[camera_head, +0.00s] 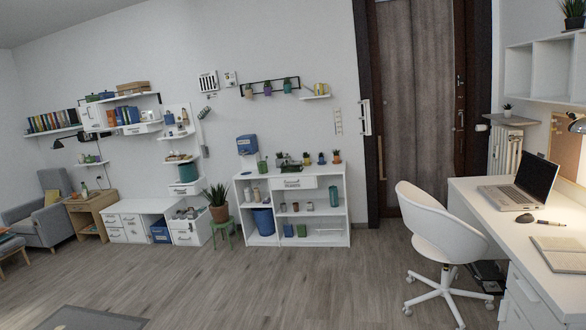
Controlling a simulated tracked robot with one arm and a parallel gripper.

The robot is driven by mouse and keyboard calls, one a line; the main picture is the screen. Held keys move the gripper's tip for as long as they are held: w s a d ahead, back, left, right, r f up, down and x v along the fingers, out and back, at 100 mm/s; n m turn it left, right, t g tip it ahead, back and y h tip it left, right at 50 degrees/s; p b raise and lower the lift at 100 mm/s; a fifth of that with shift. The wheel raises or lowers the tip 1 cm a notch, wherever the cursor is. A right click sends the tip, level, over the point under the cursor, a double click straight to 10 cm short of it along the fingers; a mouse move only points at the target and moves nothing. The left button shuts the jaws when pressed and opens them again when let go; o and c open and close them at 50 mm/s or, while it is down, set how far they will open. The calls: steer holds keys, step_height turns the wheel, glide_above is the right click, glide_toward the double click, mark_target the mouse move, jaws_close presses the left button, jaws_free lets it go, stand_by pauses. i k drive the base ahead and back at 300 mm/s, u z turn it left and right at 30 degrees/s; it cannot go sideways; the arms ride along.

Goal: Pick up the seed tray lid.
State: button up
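A white shelf desk (341,205) stands against the far wall, near the middle of the view. On its top are several small potted plants (337,157), a green container (262,167) and a low dark item (292,168) with greenery behind it. I cannot make out the seed tray lid at this distance. A drawer with a label (293,183) sits under the desk top. The lower shelves hold a blue bin (263,221), a teal cylinder (333,196) and small boxes. My gripper is not in view.
The wooden floor (270,280) is open up to the shelf desk. A white swivel chair (436,222) and a desk with a laptop (520,187) stand at the right. A potted plant on a green stool (222,224) is left of the shelf desk.

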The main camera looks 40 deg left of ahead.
mark_target(287, 166)
steer(key=u, duration=0.25)
steer(key=i, duration=0.75)
steer(key=u, duration=0.75)
steer(key=i, duration=1.35)
steer(key=u, duration=0.75)
steer(key=i, duration=2.95)
steer(key=z, duration=0.25)
steer(key=i, duration=1.4)
steer(key=z, duration=1.15)
steer(key=i, duration=1.55)
steer(key=z, duration=0.7)
